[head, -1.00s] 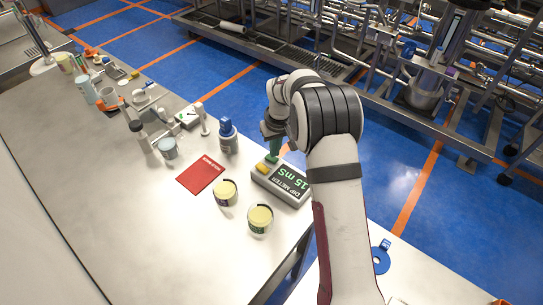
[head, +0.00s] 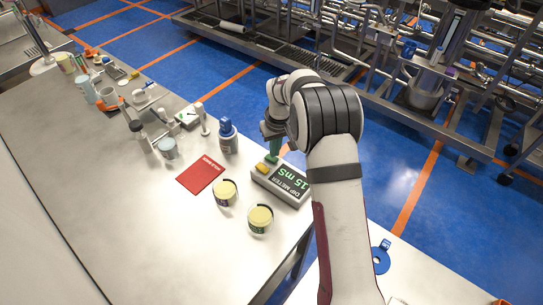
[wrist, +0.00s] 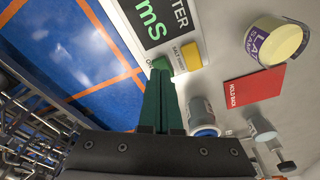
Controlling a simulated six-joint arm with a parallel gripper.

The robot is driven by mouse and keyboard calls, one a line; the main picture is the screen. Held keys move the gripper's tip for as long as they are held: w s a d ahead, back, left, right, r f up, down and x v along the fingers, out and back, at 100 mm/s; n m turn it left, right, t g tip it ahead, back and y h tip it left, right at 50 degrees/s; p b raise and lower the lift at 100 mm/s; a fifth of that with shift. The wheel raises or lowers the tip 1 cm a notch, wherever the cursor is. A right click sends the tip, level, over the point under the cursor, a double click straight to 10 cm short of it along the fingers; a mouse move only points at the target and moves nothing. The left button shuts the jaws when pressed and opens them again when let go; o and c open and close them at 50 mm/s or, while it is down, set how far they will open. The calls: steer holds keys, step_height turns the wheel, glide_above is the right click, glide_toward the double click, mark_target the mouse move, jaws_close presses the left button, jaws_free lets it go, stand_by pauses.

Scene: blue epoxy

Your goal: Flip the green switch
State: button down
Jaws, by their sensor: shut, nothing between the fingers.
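The dip meter (head: 293,193) is a pale box with a dark display reading "15 mS"; its display also shows in the wrist view (wrist: 150,22). The green switch (wrist: 161,62) sits on the meter's edge beside a yellow button (wrist: 191,57). My gripper (wrist: 160,74) has dark green fingers, closed together and empty. In the wrist view, the fingertips are right at the switch and cover part of it. I cannot tell whether they touch it. In the head view, my gripper (head: 273,156) points down at the meter's far left corner.
A red booklet (head: 201,175), two jars with pale yellow tops (head: 225,192) (head: 260,218) and a blue-capped bottle (head: 228,136) stand near the meter. Several other items line the bench's far edge. The bench's left front is clear.

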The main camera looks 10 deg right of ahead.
mark_target(275, 160)
steer(key=shift+f, duration=0.9)
stand_by(0.5)
steer(key=shift+r, duration=3.5)
